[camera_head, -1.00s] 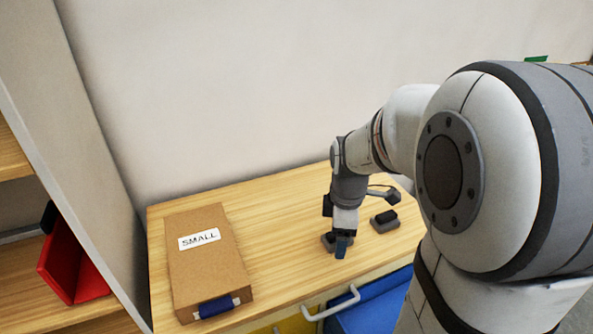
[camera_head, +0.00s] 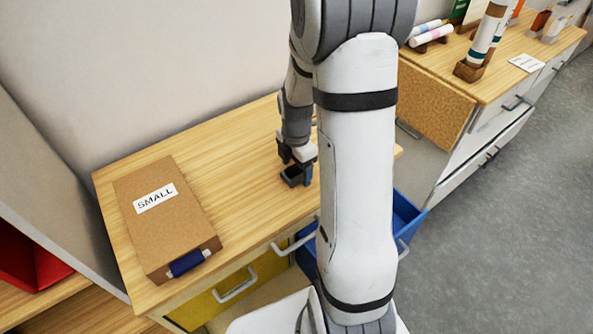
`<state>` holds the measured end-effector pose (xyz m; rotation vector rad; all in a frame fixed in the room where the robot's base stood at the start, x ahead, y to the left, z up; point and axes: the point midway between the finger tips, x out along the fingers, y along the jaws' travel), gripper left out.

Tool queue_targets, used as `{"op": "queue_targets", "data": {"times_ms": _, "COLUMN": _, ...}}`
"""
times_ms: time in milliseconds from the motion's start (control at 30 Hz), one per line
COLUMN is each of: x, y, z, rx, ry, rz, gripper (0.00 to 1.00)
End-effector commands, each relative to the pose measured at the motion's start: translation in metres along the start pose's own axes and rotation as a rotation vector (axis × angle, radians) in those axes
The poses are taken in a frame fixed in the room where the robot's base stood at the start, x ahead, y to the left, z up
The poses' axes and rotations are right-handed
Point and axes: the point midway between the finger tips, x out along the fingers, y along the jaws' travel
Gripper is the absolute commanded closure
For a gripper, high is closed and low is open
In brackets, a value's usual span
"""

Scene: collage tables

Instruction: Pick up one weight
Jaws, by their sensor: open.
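A dark grey weight (camera_head: 291,179) sits on the wooden tabletop, near its front edge. The gripper is open. I cannot tell whether the fingers touch the weight, and its far side is hidden by the gripper. No second weight shows now; my arm covers the tabletop to the right.
A brown box labelled SMALL (camera_head: 165,215) with a dark blue roll (camera_head: 188,263) at its front lies on the table (camera_head: 235,150). An open blue drawer (camera_head: 404,214) juts out below. A second table with a corkboard side (camera_head: 437,102) stands at the right.

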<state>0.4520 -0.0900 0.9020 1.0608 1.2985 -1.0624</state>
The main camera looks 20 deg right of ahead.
Motion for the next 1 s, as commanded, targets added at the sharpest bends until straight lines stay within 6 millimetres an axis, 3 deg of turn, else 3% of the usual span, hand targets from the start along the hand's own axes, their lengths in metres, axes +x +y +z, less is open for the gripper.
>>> {"op": "queue_targets", "data": {"times_ms": 300, "x": 0.0059, "y": -0.0001, "z": 0.0005, "rx": 0.002, "ry": 0.000, "rz": 0.001, "gripper": 0.25}}
{"op": "queue_targets", "data": {"times_ms": 1000, "x": 0.0055, "y": -0.0004, "z": 0.0012, "rx": 0.004, "ry": 0.000, "rz": 0.001, "gripper": 0.83}}
